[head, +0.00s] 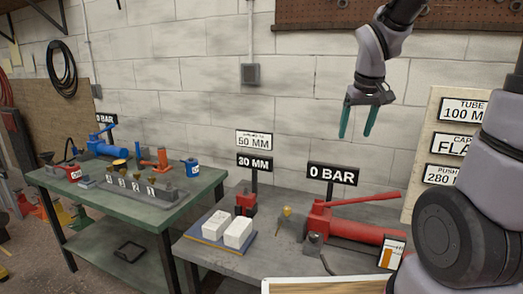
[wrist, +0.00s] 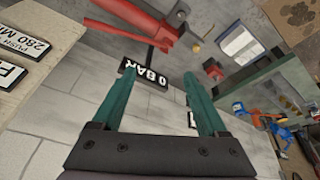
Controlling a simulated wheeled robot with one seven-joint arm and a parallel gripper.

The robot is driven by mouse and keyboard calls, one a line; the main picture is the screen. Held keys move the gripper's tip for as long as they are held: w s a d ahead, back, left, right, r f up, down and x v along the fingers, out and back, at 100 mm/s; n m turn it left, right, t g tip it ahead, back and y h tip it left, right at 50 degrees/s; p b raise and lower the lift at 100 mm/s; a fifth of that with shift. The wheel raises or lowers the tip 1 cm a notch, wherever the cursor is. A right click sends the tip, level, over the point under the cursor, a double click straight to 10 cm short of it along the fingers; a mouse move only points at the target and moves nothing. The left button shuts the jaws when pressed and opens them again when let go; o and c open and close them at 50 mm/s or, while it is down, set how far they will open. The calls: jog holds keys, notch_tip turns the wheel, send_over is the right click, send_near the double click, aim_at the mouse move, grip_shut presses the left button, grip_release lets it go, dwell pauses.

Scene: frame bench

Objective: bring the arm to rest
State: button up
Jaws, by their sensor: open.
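My gripper (head: 358,118) hangs in the air above the right-hand grey bench (head: 225,262), in front of the white block wall. Its two teal fingers point down and stand apart with nothing between them. In the wrist view my gripper (wrist: 158,88) also shows open and empty. My arm reaches in from the upper right of the head view, bent above the gripper. Below the gripper are the red hand pump (head: 345,225) and its black "0 BAR" sign (head: 333,175), clear of the fingers.
Two white blocks (head: 238,233) lie on a blue-edged tray on the grey bench. A green bench (head: 200,184) at left carries a blue pump (head: 102,147) and several tools. A sign board (head: 425,165) stands at right. The air around the gripper is free.

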jog(key=s+r+m+t+y, duration=0.2)
jog(key=s+r+m, duration=0.3)
jog(key=s+r, duration=0.5)
jog(key=s+t, duration=0.1)
jog(key=s, duration=0.2)
jog(key=shift+s+a+r, duration=0.25)
jog(key=shift+s+a, duration=0.1)
jog(key=shift+s, duration=0.05)
jog(key=shift+c, duration=0.3)
